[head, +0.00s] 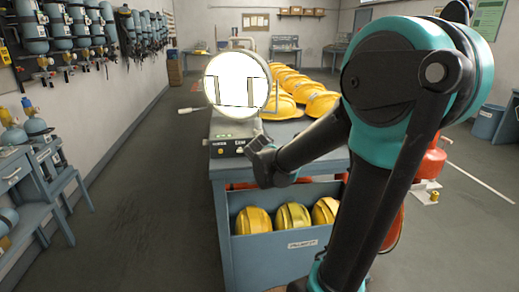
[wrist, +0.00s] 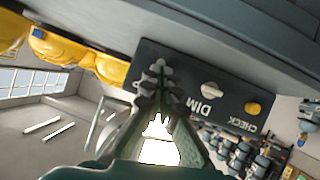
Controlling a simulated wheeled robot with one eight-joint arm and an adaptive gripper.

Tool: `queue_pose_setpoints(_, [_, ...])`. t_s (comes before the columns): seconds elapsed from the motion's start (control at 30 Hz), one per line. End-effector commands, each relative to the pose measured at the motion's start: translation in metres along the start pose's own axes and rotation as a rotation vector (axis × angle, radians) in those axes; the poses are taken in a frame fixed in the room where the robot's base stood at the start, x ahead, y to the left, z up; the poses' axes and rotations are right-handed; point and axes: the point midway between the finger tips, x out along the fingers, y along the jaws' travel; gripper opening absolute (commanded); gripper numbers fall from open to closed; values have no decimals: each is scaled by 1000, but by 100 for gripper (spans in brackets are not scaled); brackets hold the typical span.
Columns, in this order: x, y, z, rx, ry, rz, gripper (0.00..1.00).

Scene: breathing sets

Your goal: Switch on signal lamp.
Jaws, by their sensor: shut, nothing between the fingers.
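The signal lamp (head: 237,82) stands on the near end of a workbench. Its big round face is bright white and looks lit. Below it is a grey control box (head: 228,132). In the wrist view the box's dark panel (wrist: 235,110) appears upside down, with a pale knob (wrist: 211,89) marked DIM and a yellow button (wrist: 253,108) marked CHECK. My gripper (head: 256,143) is at the box's right front. In the wrist view its shut, empty fingertips (wrist: 160,74) are over the panel end beyond DIM. They hide whatever control is there; I cannot tell whether they touch it.
Yellow helmets (head: 322,103) lie in rows on the workbench behind and right of the lamp. More helmets sit in a blue-grey bin (head: 285,255) below the top. Breathing sets (head: 75,30) hang on the left wall. The floor (head: 130,190) left of the bench is clear.

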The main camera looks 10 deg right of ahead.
Motion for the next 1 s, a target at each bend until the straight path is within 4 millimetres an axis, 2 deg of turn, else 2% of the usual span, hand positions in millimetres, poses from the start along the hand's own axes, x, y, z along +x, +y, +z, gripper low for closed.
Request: queue_pose_setpoints(1.0, [-7,3,-15,0,-2,1,0])
